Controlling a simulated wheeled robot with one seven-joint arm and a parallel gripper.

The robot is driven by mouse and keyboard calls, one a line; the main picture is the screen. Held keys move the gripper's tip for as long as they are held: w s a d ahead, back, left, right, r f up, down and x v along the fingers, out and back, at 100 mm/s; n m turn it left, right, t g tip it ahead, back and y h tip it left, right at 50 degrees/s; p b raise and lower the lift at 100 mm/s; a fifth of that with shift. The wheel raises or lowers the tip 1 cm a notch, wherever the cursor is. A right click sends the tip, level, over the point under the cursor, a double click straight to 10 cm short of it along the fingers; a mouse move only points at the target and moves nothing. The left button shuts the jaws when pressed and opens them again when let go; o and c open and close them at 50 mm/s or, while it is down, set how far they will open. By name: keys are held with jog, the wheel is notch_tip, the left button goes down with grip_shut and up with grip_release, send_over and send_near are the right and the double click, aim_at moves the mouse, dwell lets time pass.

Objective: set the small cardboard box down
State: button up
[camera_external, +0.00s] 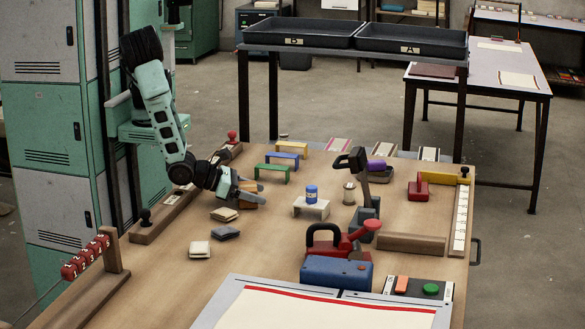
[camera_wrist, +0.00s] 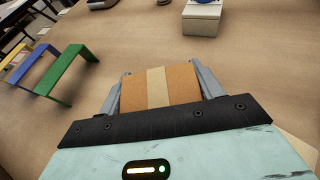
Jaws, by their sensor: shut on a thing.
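The small cardboard box (camera_wrist: 158,87) is brown with a paler tape band across its middle. It sits between the two grey fingers of my gripper (camera_wrist: 160,84) in the wrist view. My gripper (camera_external: 252,194) is shut on it. In the external view only a bit of the brown box (camera_external: 247,203) shows beside the fingers. The box is low over the wooden table; I cannot tell whether it touches the surface.
Folded cloths (camera_external: 224,214) lie just in front of the gripper. Green (camera_external: 272,172), blue and yellow small bridges stand behind it. Bare table lies between.

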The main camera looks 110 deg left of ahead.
jog(key=shift+f, duration=0.15)
jog(key=o, duration=1.1)
